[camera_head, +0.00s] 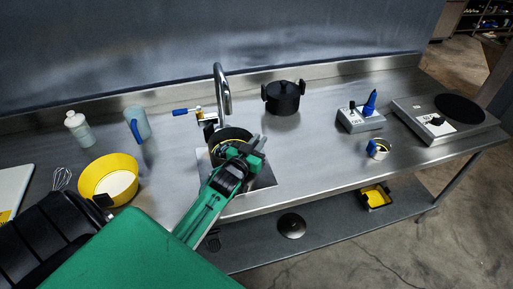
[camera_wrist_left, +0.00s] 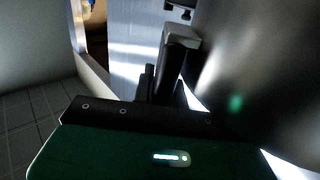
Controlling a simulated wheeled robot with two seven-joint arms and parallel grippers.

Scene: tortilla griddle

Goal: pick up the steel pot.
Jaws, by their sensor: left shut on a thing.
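The steel pot (camera_head: 214,146) is at the sink (camera_head: 266,180), under the tap, its round open top facing up. Its near side is partly hidden behind my left gripper (camera_head: 255,152), which is at the pot's right front edge. The left gripper is shut on the pot. In the left wrist view, the pot's curved shiny wall (camera_wrist_left: 245,65) fills the right side, beside a gripper finger (camera_wrist_left: 178,60). I cannot tell whether the pot touches the sink bottom. My right gripper is not in view.
The tap (camera_head: 222,90) rises just behind the pot. A black lidded pot (camera_head: 284,98) stands behind right. A yellow bowl (camera_head: 108,178), blue jug (camera_head: 138,122) and white bottle (camera_head: 78,128) are left. A hot plate (camera_head: 440,120) is right. The counter between is mostly clear.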

